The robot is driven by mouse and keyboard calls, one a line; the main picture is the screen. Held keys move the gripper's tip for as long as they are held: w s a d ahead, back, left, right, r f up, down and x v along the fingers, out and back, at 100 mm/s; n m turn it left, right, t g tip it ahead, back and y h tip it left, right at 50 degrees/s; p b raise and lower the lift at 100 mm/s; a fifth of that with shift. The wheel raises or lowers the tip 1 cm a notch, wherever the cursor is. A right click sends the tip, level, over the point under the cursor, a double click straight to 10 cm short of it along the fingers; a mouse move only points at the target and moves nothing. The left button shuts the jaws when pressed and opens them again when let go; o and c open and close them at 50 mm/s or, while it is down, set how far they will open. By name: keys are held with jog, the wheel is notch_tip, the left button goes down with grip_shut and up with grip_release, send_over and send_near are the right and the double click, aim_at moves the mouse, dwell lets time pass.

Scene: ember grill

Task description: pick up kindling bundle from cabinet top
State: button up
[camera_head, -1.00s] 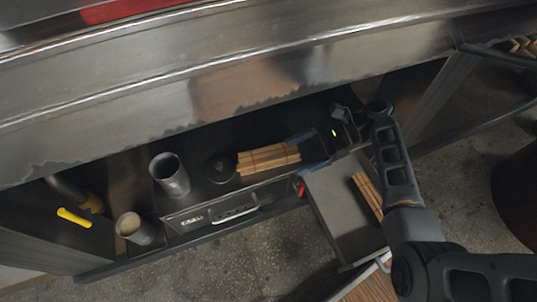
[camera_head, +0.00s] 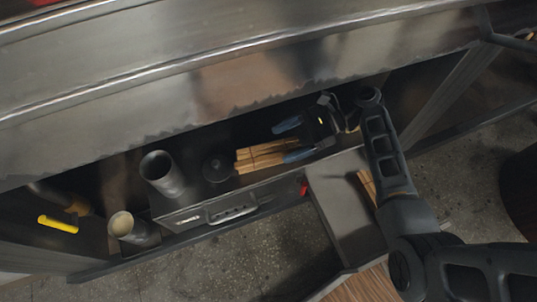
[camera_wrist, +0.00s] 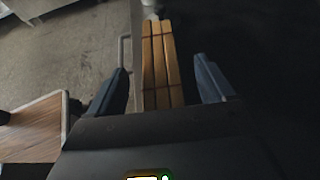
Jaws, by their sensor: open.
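The kindling bundle (camera_head: 258,157) is a tied set of pale wooden sticks lying on the cabinet top (camera_head: 205,196) in the head view. My gripper (camera_head: 288,140) is open at the bundle's right end, with blue fingers apart. One finger is near the bundle's front right end and the other is farther back. In the wrist view the bundle (camera_wrist: 161,62) lies between the two fingers of my gripper (camera_wrist: 167,85), pointing away from the palm. Gaps show on both sides. Whether the fingers are level with the sticks, I cannot tell.
A dark round knob-like object (camera_head: 217,168) and a metal cylinder (camera_head: 162,175) stand left of the bundle. An open drawer (camera_head: 333,195) holding more sticks (camera_head: 367,187) is at right. The steel grill edge (camera_head: 250,70) overhangs behind. A yellow-handled item (camera_head: 58,224) lies far left.

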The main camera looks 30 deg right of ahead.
aim_at(273, 149)
jog(key=x, duration=0.1)
jog(key=b+x, duration=0.1)
jog(key=shift+a+f, duration=0.25)
jog(key=shift+f, duration=0.2)
jog(key=shift+w+a, duration=0.15)
jog(key=shift+a, duration=0.2)
jog(key=shift+c, duration=0.4)
jog(key=c, duration=1.1)
jog(key=shift+r, duration=0.1)
